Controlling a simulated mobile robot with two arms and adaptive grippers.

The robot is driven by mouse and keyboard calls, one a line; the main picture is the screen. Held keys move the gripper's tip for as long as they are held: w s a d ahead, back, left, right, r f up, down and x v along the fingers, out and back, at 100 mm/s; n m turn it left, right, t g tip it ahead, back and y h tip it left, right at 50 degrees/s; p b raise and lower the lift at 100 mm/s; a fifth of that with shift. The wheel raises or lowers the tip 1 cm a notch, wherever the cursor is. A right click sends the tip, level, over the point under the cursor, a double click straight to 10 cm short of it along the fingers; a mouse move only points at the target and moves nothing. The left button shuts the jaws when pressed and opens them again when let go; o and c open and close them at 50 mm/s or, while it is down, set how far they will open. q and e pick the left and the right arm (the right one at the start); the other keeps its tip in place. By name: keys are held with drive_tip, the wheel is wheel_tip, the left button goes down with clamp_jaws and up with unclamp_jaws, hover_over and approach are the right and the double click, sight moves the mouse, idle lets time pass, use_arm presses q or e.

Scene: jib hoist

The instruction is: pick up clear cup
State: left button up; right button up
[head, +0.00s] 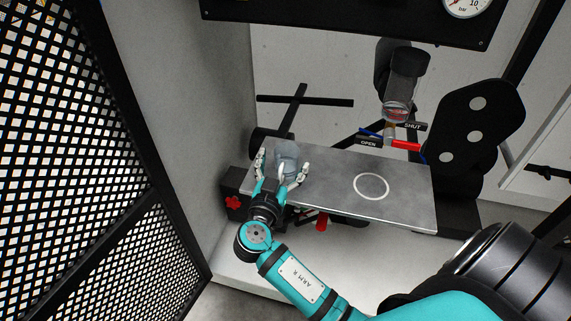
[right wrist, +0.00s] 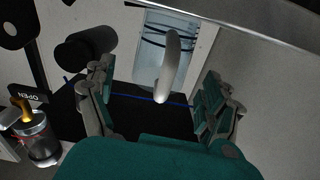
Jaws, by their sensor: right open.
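The clear cup (head: 288,153) stands at the left end of a grey metal shelf (head: 330,185) in the head view. My right gripper (head: 281,166) is open, with its fingers spread around the near side of the cup. In the right wrist view the cup (right wrist: 153,62) shows at the top, pale blue and see-through with dark bands, beyond the gap between the open fingers (right wrist: 155,98). A pale elongated piece (right wrist: 169,66) lies in front of the cup; I cannot tell whether it touches it. Contact between fingers and cup cannot be made out. My left gripper is not in view.
A ring mark (head: 371,186) lies on the bare right part of the shelf. A clear bowl (head: 398,103) hangs behind it, above OPEN and SHUT labels. A red knob (head: 233,202) is left of the shelf. Black mesh (head: 70,130) bounds the left side.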

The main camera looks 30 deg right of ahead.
sight(289, 148)
drive_tip(key=x, duration=0.3)
drive_tip(key=shift+w+d, duration=0.25)
drive_tip(key=c, duration=1.1)
